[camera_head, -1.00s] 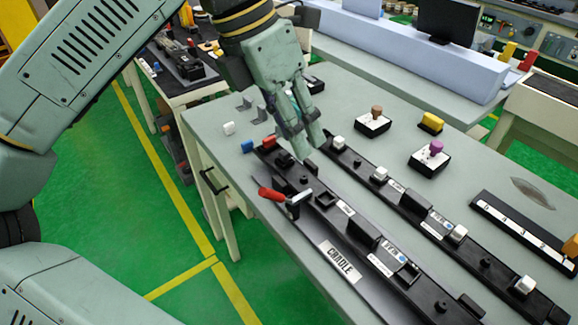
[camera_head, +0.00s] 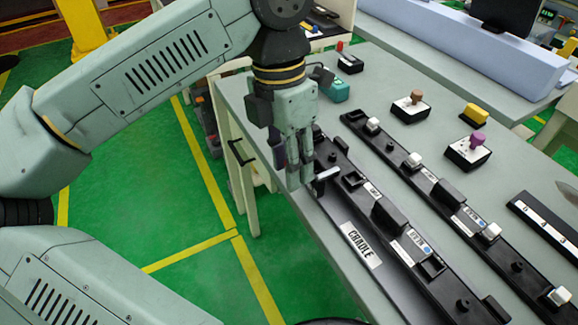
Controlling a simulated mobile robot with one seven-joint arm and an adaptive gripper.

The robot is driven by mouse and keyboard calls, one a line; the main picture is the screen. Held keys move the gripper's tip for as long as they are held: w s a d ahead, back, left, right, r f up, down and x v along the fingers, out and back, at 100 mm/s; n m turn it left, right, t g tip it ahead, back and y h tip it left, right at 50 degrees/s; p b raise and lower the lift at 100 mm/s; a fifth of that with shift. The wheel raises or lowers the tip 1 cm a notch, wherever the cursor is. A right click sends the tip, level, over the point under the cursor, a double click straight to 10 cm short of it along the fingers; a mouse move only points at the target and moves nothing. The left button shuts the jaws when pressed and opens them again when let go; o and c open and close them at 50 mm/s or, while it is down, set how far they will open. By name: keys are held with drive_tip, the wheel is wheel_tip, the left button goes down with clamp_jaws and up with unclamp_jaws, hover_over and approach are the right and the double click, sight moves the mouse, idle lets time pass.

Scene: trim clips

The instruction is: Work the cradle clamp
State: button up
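The cradle clamp sits at the near left part of a long black fixture rail on the table, beside the white CRADLE label (camera_head: 361,245). Its silver metal arm (camera_head: 328,173) shows just right of my fingers. The clamp's red handle is hidden, apparently behind my gripper. My gripper (camera_head: 300,180) points down at the clamp, with its fingertips close together. I cannot tell whether the fingers touch or hold the handle.
A second black rail with white blocks (camera_head: 414,160) runs parallel on the right. Behind are a brown-knobbed box (camera_head: 411,106), a purple-knobbed box (camera_head: 468,151), a yellow block (camera_head: 475,113) and a teal object (camera_head: 335,90). A black table-edge handle (camera_head: 242,152) sticks out on the left.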

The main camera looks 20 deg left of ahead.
drive_tip(key=shift+c, duration=0.4)
clamp_jaws()
idle(0.6)
